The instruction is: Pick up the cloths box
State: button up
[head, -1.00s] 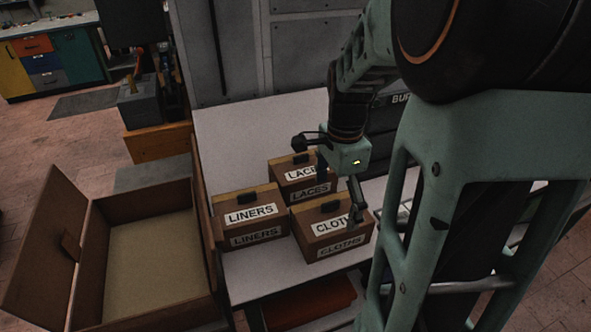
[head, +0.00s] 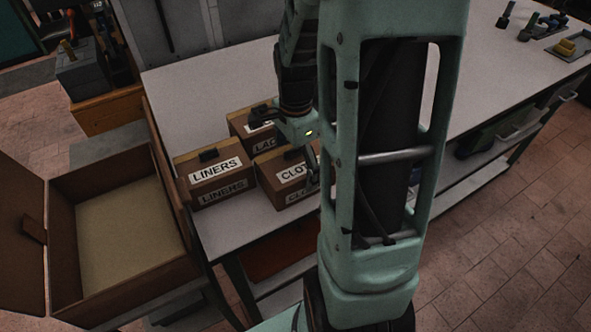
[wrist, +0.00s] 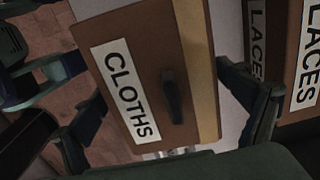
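The cloths box (head: 268,177) is a brown box with a white CLOTHS label on its lid and front. It sits on the white bench beside the liners box. In the wrist view the cloths box (wrist: 150,50) fills the middle, with a dark handle (wrist: 172,96) on its lid. My gripper (head: 292,150) is just above this box, fingers spread. In the wrist view my gripper (wrist: 165,105) has one finger on each side of the box, the right one towards the laces box. I cannot tell whether either finger touches. My arm hides the box's right part.
The liners box (head: 213,178) is close on the left and the laces box (head: 240,123) close behind. An open, empty-looking wooden crate (head: 172,273) stands left of the white bench (head: 165,92). Tools lie at the bench's far right.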

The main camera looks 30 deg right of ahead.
jog(key=c, duration=1.2)
jog(key=shift+r, duration=0.1)
